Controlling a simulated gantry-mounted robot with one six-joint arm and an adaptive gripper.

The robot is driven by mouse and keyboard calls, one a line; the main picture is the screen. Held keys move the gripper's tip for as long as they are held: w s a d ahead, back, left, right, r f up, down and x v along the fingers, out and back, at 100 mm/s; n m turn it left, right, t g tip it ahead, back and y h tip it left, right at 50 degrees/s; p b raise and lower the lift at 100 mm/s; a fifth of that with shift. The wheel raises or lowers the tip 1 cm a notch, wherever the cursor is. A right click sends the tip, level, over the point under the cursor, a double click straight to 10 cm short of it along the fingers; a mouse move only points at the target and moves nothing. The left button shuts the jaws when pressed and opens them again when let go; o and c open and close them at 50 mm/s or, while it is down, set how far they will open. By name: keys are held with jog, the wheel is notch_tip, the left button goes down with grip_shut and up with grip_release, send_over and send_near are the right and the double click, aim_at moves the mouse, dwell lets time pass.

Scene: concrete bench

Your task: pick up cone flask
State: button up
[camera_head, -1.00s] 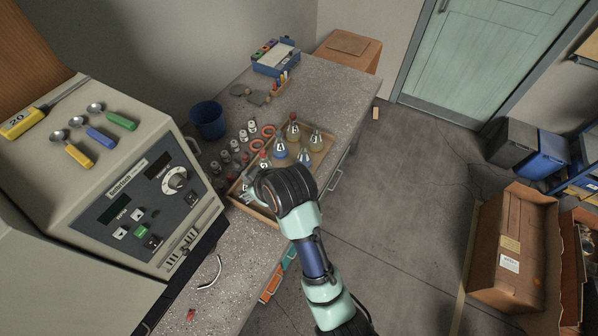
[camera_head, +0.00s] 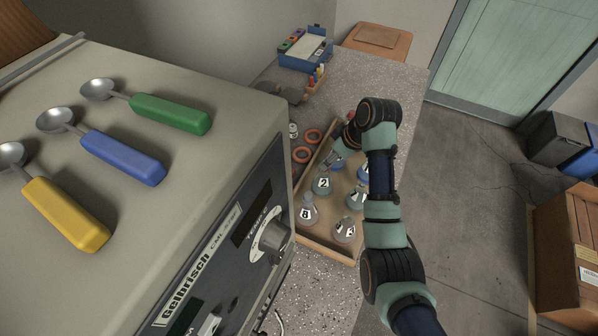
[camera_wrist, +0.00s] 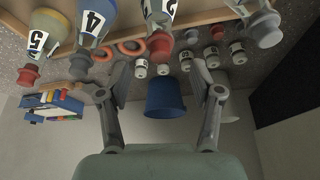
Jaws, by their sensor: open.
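Several numbered cone flasks stand in a shallow wooden tray (camera_head: 322,250) in the head view. One marked 2 (camera_head: 322,182) is at the middle left, one that looks like 8 or 6 (camera_head: 308,212) is at the near left, and one marked 3 (camera_head: 344,232) is at the near end. My gripper (camera_head: 337,158) is over the tray's far part, partly hidden by my wrist. In the wrist view, which looks upside down, my gripper (camera_wrist: 160,75) is open and empty. A red-stoppered flask (camera_wrist: 158,15) is above the gap between the fingers; flasks 4 (camera_wrist: 95,18) and 5 (camera_wrist: 42,38) are to its left.
Orange rings (camera_head: 302,155) and small white-labelled weights (camera_wrist: 187,60) lie beside the tray. A blue bucket (camera_wrist: 165,98) stands beyond. A large instrument (camera_head: 215,130) with spoons on top crowds the left. A blue rack (camera_head: 305,50) stands on the far bench.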

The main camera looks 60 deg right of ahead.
aim_at(323, 179)
jog(key=shift+s+f+b, duration=0.2)
jog(key=shift+f+b, duration=0.3)
jog(key=shift+f, duration=0.75)
jog(key=shift+w+f, duration=0.15)
jog(key=shift+w, duration=0.05)
jog(key=shift+f, duration=0.15)
jog(key=b+x, duration=0.3)
jog(key=x, duration=0.1)
jog(key=shift+w+f, duration=0.1)
jog(key=shift+f, duration=0.25)
grip_shut()
jog(key=shift+r, duration=0.1)
